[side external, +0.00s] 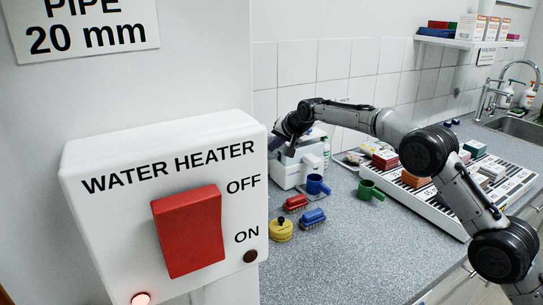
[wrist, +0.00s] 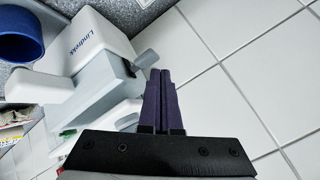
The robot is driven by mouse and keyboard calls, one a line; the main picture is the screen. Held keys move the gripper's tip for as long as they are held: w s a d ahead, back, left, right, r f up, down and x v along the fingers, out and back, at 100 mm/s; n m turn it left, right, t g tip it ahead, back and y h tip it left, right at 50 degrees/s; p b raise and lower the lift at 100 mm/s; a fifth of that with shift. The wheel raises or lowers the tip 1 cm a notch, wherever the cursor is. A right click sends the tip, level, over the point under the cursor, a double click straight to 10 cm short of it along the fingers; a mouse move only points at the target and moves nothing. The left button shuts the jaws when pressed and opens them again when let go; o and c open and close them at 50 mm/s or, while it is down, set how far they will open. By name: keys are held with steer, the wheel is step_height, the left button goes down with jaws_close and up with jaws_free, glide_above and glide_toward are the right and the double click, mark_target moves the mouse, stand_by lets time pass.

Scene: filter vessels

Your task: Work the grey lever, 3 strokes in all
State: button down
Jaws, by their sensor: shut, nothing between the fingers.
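A white filter vessel (wrist: 105,38) marked "Lindrekk" fills the upper left of the wrist view. It also stands by the tiled wall in the side external view (side external: 284,172). A small grey part that looks like the end of the grey lever (wrist: 147,59) sticks out from its side. My gripper (wrist: 160,72) is shut and empty, with its dark fingertips close to that grey end. I cannot tell whether they touch it. In the side external view my gripper is over the vessel's left side, and the lever cannot be made out there.
A blue mug (side external: 316,186) stands just in front of the vessel, and a green mug (side external: 369,191) is to its right. A water heater box (side external: 120,165) blocks the left foreground. The front worktop is clear.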

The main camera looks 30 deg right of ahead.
steer(key=shift+r, duration=0.15)
steer(key=shift+r, duration=2.5)
